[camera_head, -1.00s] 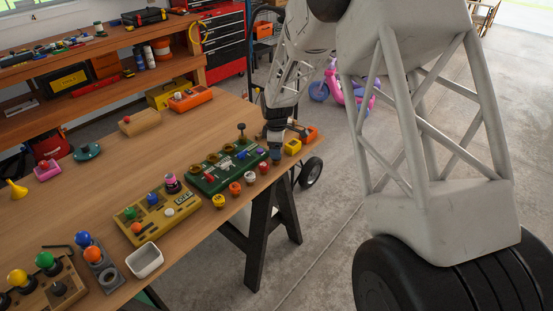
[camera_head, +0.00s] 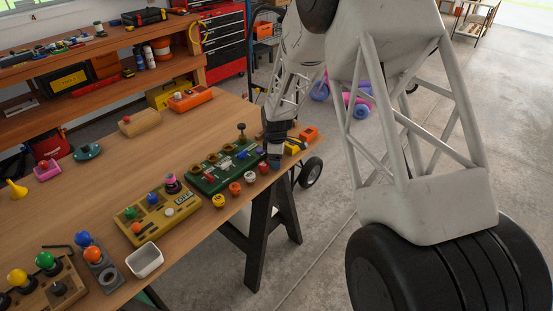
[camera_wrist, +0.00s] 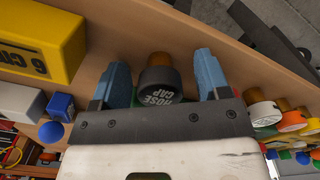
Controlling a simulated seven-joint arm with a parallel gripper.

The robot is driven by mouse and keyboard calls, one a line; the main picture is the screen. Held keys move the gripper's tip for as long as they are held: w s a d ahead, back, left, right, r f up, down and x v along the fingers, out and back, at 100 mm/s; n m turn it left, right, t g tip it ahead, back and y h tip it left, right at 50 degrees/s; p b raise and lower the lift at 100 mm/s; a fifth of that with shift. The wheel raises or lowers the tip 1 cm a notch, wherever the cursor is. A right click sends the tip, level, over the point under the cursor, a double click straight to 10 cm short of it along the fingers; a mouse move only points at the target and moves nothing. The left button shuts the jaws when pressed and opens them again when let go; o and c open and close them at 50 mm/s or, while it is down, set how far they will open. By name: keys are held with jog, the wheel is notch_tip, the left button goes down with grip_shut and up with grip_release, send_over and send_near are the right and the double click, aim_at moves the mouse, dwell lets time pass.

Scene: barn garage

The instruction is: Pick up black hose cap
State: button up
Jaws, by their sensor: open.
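The black hose cap (camera_wrist: 157,83) shows in the wrist view, a round dark piece with white "HOSE CAP" lettering and an orange-brown part behind it. My gripper (camera_wrist: 162,68) is open, with one blue finger on each side of the cap. Gaps show between the cap and both fingers, so it is not gripped. In the head view my gripper (camera_head: 275,160) is low over the right end of the wooden table, beside the green board; I cannot make out the cap clearly there.
The green board (camera_head: 208,182) stands left of my gripper. Orange, white and other caps (camera_head: 235,188) line the table's front edge. A yellow block (camera_wrist: 38,40) sits close to my gripper's left finger in the wrist view. A white tray (camera_head: 145,260) is further left.

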dwell(0.4)
jog(key=c, duration=1)
jog(key=shift+r, duration=0.1)
jog(key=shift+r, duration=0.75)
notch_tip(320, 180, up, 2)
jog(key=shift+r, duration=0.1)
jog(key=s+d+r, duration=0.1)
jog(key=s+d, duration=0.1)
jog(key=s, duration=1.3)
jog(key=shift+s+d, duration=0.2)
jog(key=shift+s, duration=0.2)
jog(key=shift+r, duration=0.1)
jog(key=w+a, duration=0.3)
jog(key=w+a+r+n, duration=0.1)
jog(key=w+a, duration=0.1)
jog(key=w, duration=0.2)
jog(key=w+a+r+n, duration=0.1)
jog(key=w+a, duration=0.2)
jog(key=w, duration=0.1)
jog(key=shift+w+a+r, duration=0.2)
jog(key=shift+a, duration=0.15)
jog(key=w+a+r+n, duration=0.1)
jog(key=w+a, duration=0.2)
jog(key=a, duration=0.1)
jog(key=w+a, duration=0.3)
jog(key=w+a+r+n, duration=0.1)
jog(key=w+a, duration=0.3)
jog(key=shift+a+r+n, duration=0.3)
